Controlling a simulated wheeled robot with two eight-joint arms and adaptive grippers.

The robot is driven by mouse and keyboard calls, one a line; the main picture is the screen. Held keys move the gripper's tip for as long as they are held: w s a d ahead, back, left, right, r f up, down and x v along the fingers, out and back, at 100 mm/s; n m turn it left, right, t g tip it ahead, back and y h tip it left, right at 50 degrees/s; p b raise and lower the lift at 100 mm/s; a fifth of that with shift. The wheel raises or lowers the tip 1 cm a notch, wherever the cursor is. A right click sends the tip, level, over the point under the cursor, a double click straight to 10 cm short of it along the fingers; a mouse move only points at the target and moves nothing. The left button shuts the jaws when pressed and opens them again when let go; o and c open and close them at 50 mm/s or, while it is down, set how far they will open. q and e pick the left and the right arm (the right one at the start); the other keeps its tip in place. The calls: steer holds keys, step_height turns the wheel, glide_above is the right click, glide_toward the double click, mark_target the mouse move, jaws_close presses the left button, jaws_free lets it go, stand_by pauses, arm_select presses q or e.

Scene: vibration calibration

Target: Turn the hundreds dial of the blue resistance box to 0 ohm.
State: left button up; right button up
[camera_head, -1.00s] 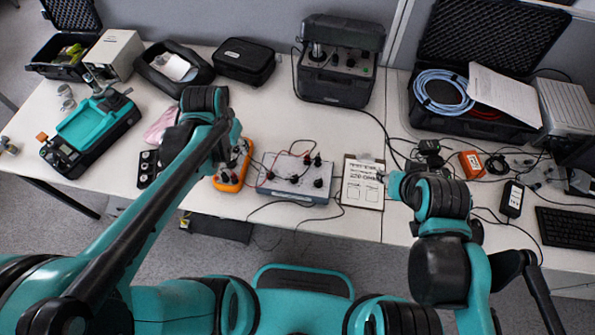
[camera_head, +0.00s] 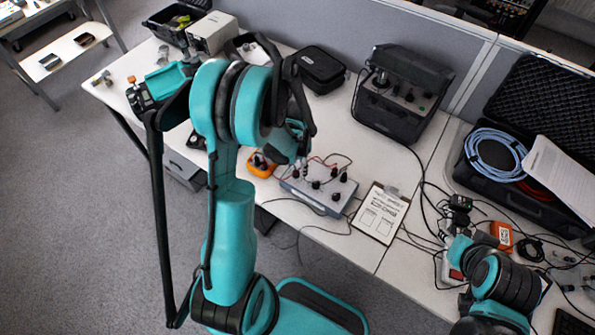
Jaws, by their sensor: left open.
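The resistance box (camera_head: 331,205) stands near the front edge of the table, a low box with a bluish-grey front and a pale top. Several black knobs and wire plugs rise from its top. Their markings are too small to read, so I cannot tell which is the hundreds dial or its setting. My left gripper (camera_head: 301,150) is open and hangs just behind and above the box's left end, partly hidden by my own arm. It appears apart from the knobs. My right arm is at the lower right; its gripper end (camera_head: 447,240) is small and unclear.
An orange meter (camera_head: 261,166) stands left of the box, partly behind my left arm. A clipboard (camera_head: 380,214) lies to its right. Wires loop in front of the box and across the table. A large black instrument case (camera_head: 402,95) stands behind.

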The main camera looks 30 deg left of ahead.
arm_select(q)
steer(key=shift+f, duration=0.85)
jaws_close()
